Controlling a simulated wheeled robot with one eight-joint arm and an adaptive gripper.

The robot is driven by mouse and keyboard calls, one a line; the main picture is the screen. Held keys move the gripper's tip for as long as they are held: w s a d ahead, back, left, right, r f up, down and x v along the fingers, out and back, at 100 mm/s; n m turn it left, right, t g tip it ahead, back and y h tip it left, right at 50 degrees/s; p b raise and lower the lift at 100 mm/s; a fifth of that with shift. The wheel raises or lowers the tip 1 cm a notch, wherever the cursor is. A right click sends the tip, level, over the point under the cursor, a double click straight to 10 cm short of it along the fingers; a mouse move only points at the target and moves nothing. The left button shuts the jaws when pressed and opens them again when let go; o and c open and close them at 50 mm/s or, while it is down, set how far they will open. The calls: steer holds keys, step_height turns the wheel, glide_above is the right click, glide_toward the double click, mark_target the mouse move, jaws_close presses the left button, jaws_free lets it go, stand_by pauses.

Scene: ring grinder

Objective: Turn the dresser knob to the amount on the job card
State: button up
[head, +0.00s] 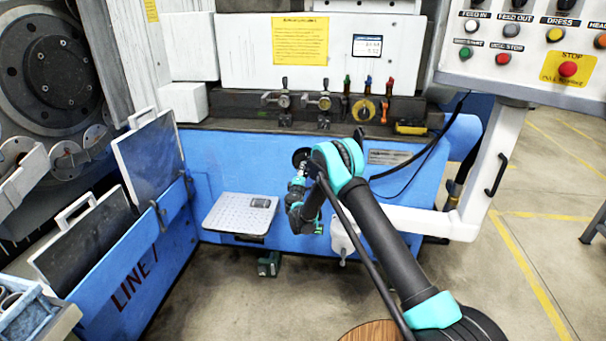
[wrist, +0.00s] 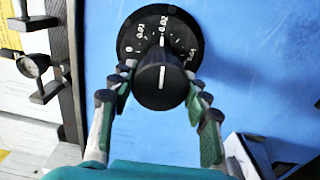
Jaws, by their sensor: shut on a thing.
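The dresser knob (wrist: 161,82) is a black ribbed knob on a round black dial (wrist: 185,27), mounted on a blue panel. The dial has white figures, with 0, 0.01 and 0.02 readable and another at the right partly hidden. The knob's white line points up, close to the 0.02 mark. My gripper (wrist: 160,92) is shut on the knob, one finger on each side. In the head view the dial (head: 301,156) is a dark disc, and my gripper (head: 297,181) is largely hidden by my arm. A white card (head: 367,46) hangs above; its writing is too small to read surely.
A yellow notice (head: 300,40) is beside the card. A button panel (head: 525,45) hangs at the upper right. A grey tray (head: 240,214) juts out left of my gripper. Small valves and levers (head: 324,101) line the ledge above. Open floor lies at the right.

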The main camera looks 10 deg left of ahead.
steer(key=o, duration=1.2)
steer(key=s, duration=1.2)
steer(key=shift+d, duration=0.25)
